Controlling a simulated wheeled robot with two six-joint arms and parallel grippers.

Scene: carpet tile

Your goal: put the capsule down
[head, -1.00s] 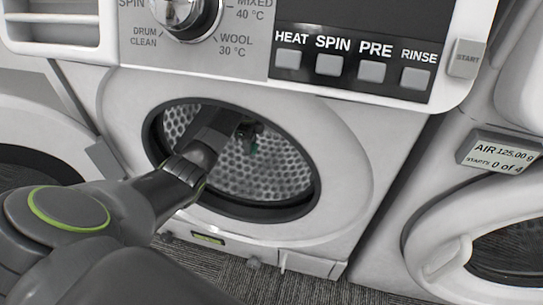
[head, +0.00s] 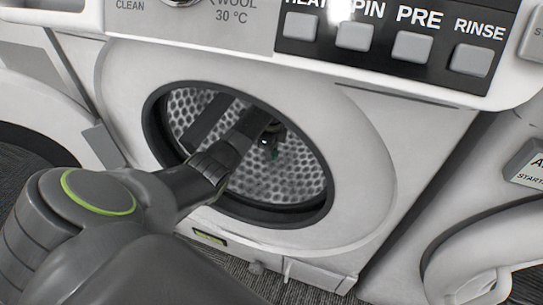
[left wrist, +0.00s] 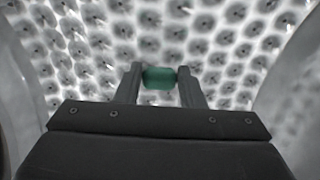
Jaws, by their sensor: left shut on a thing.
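The capsule (left wrist: 159,78) is small and green. In the left wrist view it sits between the two fingertips of my left gripper (left wrist: 160,82), which is shut on it. In the head view my left arm reaches through the round door opening of the washing machine (head: 365,170), and the left gripper (head: 268,142) is inside the drum (head: 290,180). The capsule shows there only as a small green patch (head: 274,153). The perforated drum wall lies behind the capsule in the wrist view; I cannot tell whether they touch. My right gripper is not in view.
A dark door rim (head: 262,214) rings the opening close around my left arm. Above it is a panel with several buttons (head: 413,47). Another machine (head: 475,215) stands on the right, and one more round opening is at the left. Grey carpet lies below.

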